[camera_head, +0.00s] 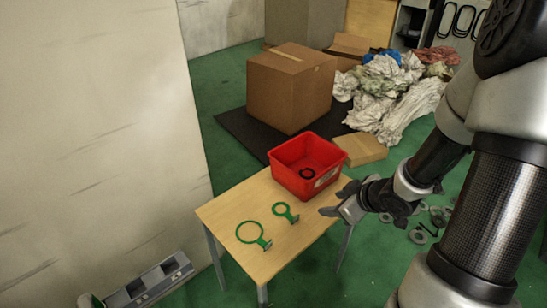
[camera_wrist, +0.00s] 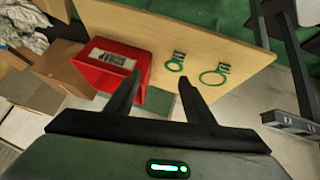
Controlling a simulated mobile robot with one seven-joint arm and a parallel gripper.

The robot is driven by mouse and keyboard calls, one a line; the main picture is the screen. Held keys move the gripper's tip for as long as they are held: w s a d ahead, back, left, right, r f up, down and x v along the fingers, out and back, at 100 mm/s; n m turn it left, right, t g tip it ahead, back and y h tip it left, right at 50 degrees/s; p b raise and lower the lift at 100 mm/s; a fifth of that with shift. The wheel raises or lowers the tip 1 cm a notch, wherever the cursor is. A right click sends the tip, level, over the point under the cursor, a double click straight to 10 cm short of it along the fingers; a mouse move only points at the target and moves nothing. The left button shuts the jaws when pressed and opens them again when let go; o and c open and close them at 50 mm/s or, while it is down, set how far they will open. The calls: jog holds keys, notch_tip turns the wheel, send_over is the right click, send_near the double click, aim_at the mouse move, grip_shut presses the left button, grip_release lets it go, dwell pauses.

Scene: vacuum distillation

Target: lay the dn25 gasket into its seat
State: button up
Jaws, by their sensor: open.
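Two green rings with small tab-like blocks lie on the wooden table: a larger ring (camera_head: 238,237) and a smaller ring (camera_head: 279,209). The wrist view also shows the smaller ring (camera_wrist: 174,67) and the larger ring (camera_wrist: 203,79). A dark ring (camera_head: 307,174) lies inside the red bin (camera_head: 330,181). I cannot tell which ring is the dn25 gasket or which place is its seat. My gripper (camera_head: 330,212) is open above the table's right edge, right of the smaller ring. In the wrist view my gripper (camera_wrist: 161,84) shows spread fingers with nothing between them.
The wooden table (camera_head: 222,210) has free room around the rings. The bin (camera_wrist: 97,66) stands at its far end. A large cardboard box (camera_head: 285,90) and crumpled sheets (camera_head: 400,105) lie beyond. Grey round parts (camera_head: 418,236) lie on the floor at right. A wall rises at left.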

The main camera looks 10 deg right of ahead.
jog(key=s+a+f+y, duration=0.2)
jog(key=m+b, duration=0.1)
jog(key=b, duration=0.4)
send_near(296, 218)
jog(key=shift+x, duration=0.95)
jog(key=shift+w+a+f, duration=0.35)
jog(key=shift+w+f, duration=0.05)
jog(key=shift+f, duration=0.05)
jog(key=b+x, duration=0.2)
jog(key=x, duration=0.3)
jog(key=shift+b, duration=0.4)
jog(key=c, duration=1.1)
